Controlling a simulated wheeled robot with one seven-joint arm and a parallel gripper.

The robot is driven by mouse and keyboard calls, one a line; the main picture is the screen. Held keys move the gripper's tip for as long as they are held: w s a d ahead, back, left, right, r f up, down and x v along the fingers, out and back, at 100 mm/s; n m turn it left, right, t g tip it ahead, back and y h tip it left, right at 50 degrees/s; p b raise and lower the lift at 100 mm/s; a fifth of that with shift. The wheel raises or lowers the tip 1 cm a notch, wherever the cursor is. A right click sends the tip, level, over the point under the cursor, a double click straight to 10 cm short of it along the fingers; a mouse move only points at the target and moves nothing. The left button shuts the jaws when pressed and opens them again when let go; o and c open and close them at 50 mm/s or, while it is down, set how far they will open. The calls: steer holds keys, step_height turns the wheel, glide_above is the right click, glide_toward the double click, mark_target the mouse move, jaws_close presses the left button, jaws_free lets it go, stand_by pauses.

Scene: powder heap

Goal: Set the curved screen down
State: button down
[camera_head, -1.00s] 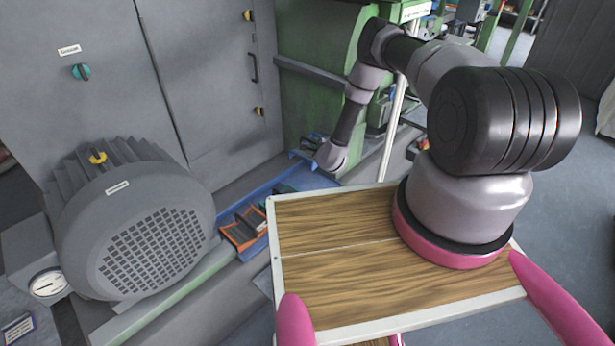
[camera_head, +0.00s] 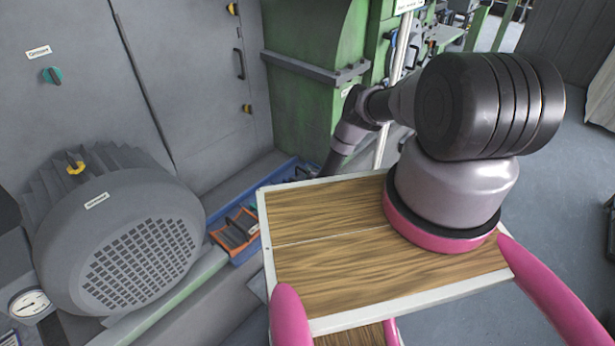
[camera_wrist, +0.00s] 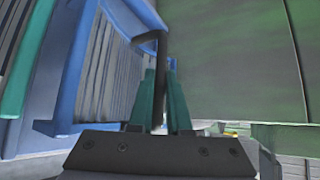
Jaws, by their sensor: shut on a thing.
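My gripper (camera_wrist: 163,72) shows in the wrist view with two teal fingers shut on a thin dark curved piece (camera_wrist: 157,50), which I take to be the curved screen. It stands up between the fingers and bends over at its top, close to a blue rim. Most of its face is hidden, and I cannot tell whether it touches anything below. In the head view my arm reaches down behind the wooden board, so the gripper and the screen are hidden there.
A blue tray (camera_head: 240,256) lies along the machine base, with an orange holder (camera_head: 222,238) of dark pieces in it. A grey motor (camera_head: 118,235) stands at left, before grey cabinets (camera_head: 190,80). A green machine (camera_head: 305,110) rises close behind my arm.

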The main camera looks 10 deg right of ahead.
steer(key=shift+f, duration=0.65)
steer(key=c, duration=0.9)
jaws_free()
steer(key=shift+f, duration=0.15)
steer(key=shift+o, duration=0.2)
steer(key=shift+d, duration=0.1)
steer(key=shift+s+r, duration=0.2)
steer(key=shift+s, duration=0.1)
steer(key=v, duration=1.1)
steer(key=shift+s, duration=0.2)
steer(key=shift+r, duration=0.1)
